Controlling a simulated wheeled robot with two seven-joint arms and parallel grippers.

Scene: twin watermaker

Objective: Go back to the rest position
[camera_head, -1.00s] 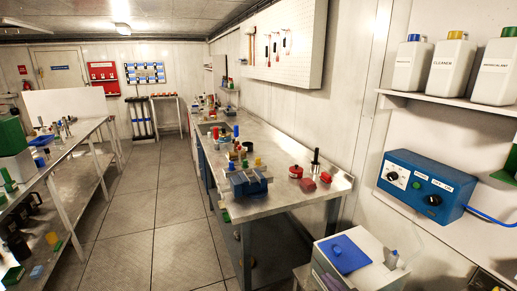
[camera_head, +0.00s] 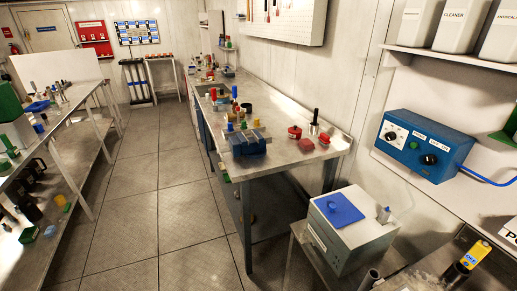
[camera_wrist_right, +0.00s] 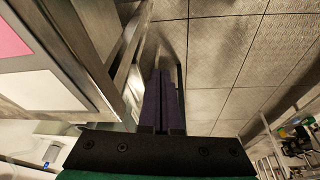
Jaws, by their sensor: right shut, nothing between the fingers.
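My right gripper (camera_wrist_right: 165,72) shows in the right wrist view with its dark fingers together and nothing between them. It points over the tiled floor (camera_wrist_right: 225,60), beside a metal frame edge (camera_wrist_right: 132,70) on its left. No contact with that frame can be made out. Neither of my grippers shows in the head view, and my left gripper is in no view.
A steel workbench (camera_head: 285,107) runs along the right wall, and a shelf table (camera_head: 62,130) stands at the left. The floor aisle (camera_head: 140,185) between them is clear. A grey box with a blue lid (camera_head: 350,247) and a yellow-topped tool (camera_head: 477,254) are near at lower right.

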